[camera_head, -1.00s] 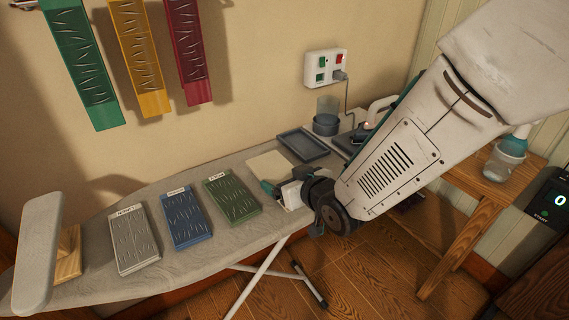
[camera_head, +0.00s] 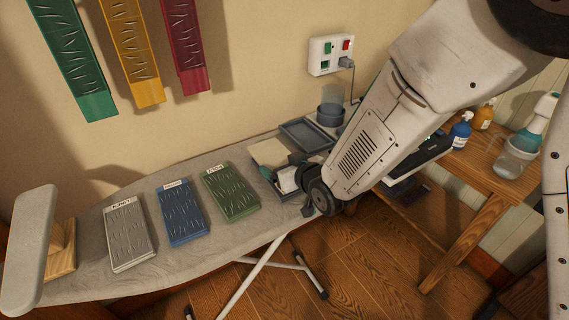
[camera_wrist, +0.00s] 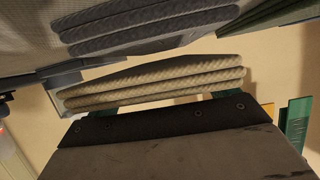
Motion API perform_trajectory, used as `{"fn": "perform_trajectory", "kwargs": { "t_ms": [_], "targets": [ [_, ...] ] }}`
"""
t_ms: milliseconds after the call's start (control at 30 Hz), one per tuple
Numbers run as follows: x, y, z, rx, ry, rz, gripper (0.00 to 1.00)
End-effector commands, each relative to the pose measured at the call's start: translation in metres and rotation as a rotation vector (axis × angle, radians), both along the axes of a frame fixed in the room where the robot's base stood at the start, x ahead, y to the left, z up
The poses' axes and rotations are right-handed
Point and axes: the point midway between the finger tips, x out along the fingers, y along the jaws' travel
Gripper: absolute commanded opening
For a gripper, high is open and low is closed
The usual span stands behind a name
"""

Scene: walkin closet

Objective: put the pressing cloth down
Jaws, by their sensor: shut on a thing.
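In the wrist view a tan folded cloth (camera_wrist: 150,87), in several layers, is at the fingertips of my gripper (camera_wrist: 160,103). The green fingers show only in part, one near each end of the cloth. In the head view my gripper (camera_head: 288,180) is low at the right part of the grey ironing board (camera_head: 85,228). A cream pad (camera_head: 268,153) lies beside it at the board's far edge; I cannot tell if it is the same cloth. A dark grey layered stack (camera_wrist: 150,25) shows beyond the tan cloth in the wrist view.
White (camera_head: 128,236), blue (camera_head: 184,213) and green (camera_head: 230,190) pads lie on the board. A dark tray (camera_head: 307,135) and a grey cup (camera_head: 330,108) stand behind my gripper. A small padded board on a wooden stand (camera_head: 35,230) is at left. A wooden table (camera_head: 474,170) with bottles is at right.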

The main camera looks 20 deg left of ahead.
Motion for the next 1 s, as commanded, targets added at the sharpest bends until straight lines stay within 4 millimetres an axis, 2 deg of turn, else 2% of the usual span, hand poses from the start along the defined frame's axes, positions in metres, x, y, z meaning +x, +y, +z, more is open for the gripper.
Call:
{"fn": "perform_trajectory", "kwargs": {
  "t_ms": [533,567,600,867,1000],
  "targets": [
    [0.0,0.0,-0.013,-0.001,0.001,0.0,0.63],
    [0.0,0.0,-0.013,-0.002,0.001,0.0,0.91],
    [0.0,0.0,-0.013,-0.002,0.002,0.0,1.0],
    [-0.001,-0.001,-0.014,-0.004,0.004,0.001,1.0],
    [-0.001,-0.001,0.0,-0.002,0.002,0.001,1.0]
  ]
}}
